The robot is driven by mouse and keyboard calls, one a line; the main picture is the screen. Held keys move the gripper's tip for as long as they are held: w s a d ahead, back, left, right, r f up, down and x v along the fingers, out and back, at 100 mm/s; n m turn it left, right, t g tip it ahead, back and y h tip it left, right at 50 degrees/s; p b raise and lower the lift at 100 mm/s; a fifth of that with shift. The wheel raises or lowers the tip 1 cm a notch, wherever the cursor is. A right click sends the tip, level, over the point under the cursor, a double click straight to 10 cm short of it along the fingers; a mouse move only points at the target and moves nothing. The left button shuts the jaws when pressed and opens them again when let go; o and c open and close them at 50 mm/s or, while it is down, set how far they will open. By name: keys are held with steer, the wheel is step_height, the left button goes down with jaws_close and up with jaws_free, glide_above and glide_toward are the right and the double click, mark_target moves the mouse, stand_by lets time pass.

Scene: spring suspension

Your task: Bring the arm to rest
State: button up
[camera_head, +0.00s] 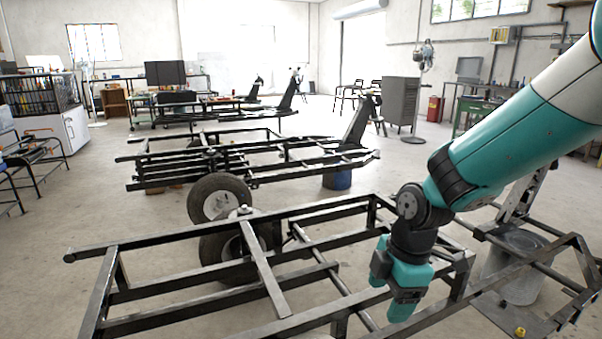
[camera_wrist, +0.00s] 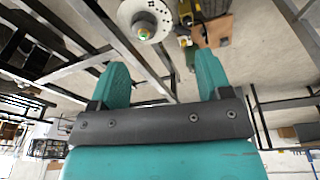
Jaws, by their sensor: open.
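My gripper (camera_head: 395,290) hangs down at the end of my teal and white arm, over the right part of the nearest black metal frame (camera_head: 210,242) in the head view. In the wrist view my gripper's two teal fingers (camera_wrist: 163,82) stand wide apart with nothing between them. Whether the gripper touches the frame's bars cannot be told from these views. The nearest frame carries a wheel and hub (camera_head: 228,255) near its middle. A round pale disc with a hub (camera_wrist: 144,20) shows beyond the fingers in the wrist view.
More black frames (camera_head: 250,155) stand behind, one with a tyre (camera_head: 218,198). A metal drum (camera_head: 520,268) stands at the right under the near frame. A grey cabinet (camera_head: 401,102) and a red box (camera_head: 434,108) are farther back. Bare concrete floor (camera_head: 90,215) lies at the left.

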steer(key=s+r+m+y, duration=0.1)
steer(key=s+r+m, duration=0.5)
steer(key=s, duration=0.4)
steer(key=s+r+m+y, duration=0.1)
steer(key=s+r+m, duration=0.55)
steer(key=s, duration=0.35)
step_height(320, 180, up, 20)
steer(key=p, duration=2)
steer(key=shift+a+f, duration=0.2)
steer(key=shift+a, duration=0.2)
